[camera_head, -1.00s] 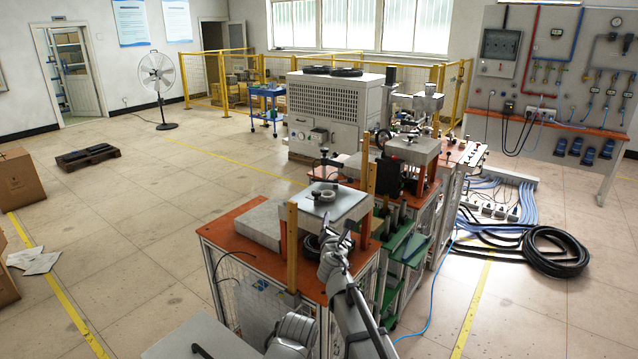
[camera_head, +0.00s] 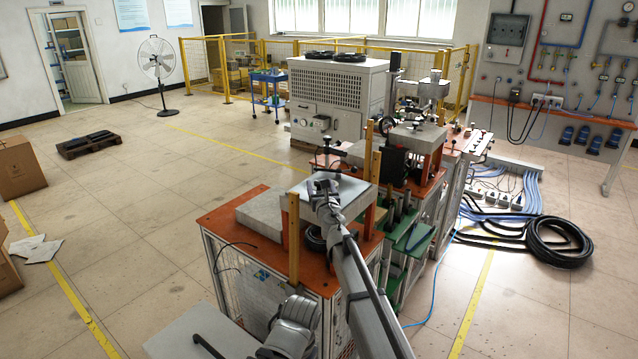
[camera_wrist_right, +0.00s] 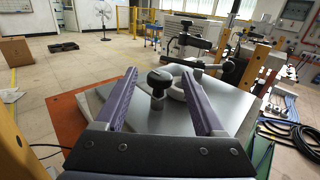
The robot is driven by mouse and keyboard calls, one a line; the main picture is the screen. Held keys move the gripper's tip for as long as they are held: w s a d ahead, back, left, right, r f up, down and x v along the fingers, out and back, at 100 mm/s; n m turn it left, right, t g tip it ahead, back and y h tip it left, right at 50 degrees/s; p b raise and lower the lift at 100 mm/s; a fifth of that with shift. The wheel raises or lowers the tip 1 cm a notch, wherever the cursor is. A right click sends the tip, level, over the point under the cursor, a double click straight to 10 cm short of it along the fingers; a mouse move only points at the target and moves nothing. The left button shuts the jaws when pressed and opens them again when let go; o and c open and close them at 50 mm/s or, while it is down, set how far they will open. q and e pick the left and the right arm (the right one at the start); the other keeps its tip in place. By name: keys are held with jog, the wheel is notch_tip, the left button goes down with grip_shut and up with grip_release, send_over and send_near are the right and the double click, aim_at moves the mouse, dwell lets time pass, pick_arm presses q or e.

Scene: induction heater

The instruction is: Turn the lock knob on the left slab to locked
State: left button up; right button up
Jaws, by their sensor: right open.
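The left slab (camera_head: 355,199) is a grey metal plate raised on orange posts at the near end of the orange-topped bench. It also fills the middle of the right wrist view (camera_wrist_right: 150,122). The lock knob (camera_wrist_right: 160,77) is black, on a short metal stem standing up from the slab. A pale ring (camera_wrist_right: 178,90) lies beside it on the slab. My right gripper (camera_head: 322,181) is over the slab and hides the knob in the head view. In the wrist view its purple fingers (camera_wrist_right: 159,72) are open, with the knob showing between them, apparently untouched. My left gripper is not in view.
Another bench with a second slab (camera_head: 418,136) stands behind to the right. A coiled black hose (camera_head: 560,243) lies on the floor.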

jog(key=shift+w+a, duration=0.2)
jog(key=shift+w, duration=1.05)
grip_shut()
